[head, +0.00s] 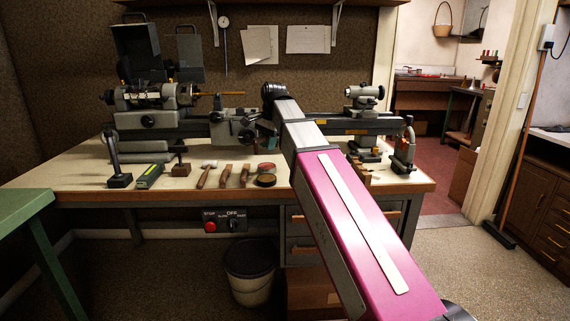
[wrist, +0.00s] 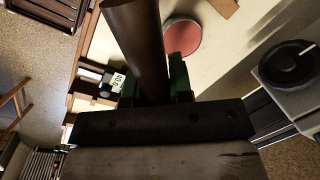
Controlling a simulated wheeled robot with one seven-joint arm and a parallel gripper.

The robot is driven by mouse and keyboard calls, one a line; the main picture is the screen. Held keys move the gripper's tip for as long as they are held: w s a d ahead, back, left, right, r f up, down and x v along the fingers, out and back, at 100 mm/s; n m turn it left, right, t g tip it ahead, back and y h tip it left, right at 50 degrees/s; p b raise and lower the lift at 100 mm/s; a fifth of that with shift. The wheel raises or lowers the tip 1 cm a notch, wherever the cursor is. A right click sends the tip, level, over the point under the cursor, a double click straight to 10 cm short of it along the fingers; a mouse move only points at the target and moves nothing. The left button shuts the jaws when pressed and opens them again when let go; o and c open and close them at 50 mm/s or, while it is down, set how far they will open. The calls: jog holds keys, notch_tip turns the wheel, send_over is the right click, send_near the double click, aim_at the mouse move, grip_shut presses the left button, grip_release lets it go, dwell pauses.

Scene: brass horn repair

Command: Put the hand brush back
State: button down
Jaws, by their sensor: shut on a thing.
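My gripper (wrist: 155,88) is shut on a dark brown, smooth, rounded wooden piece (wrist: 138,40), which looks like the handle of the hand brush. No bristles can be made out. In the head view my arm reaches over the bench, and its wrist end covers the gripper and most of what it holds. The gripper is above the bench top (head: 85,178), close in front of the lathe (head: 150,118).
A red-topped tin (head: 266,167), also in the wrist view (wrist: 181,38), and a dark tin (head: 265,181) sit on the bench. A mallet (head: 206,174), wooden-handled tools (head: 226,175) and a green-sided block (head: 150,176) lie left of them. A bucket (head: 250,272) stands below.

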send_over(283, 171)
jog(key=f, duration=0.4)
jog(key=shift+s+d+f, duration=0.1)
jog(key=shift+d+f, duration=0.1)
jog(key=shift+f, duration=2.25)
jog(key=shift+f, duration=0.6)
jog(key=c, duration=1)
grip_release()
jog(key=shift+r, duration=0.65)
jog(key=r, duration=0.4)
jog(key=d+r, duration=0.1)
jog(key=r, duration=0.7)
jog(key=shift+s+d, duration=0.35)
jog(key=shift+f, duration=0.1)
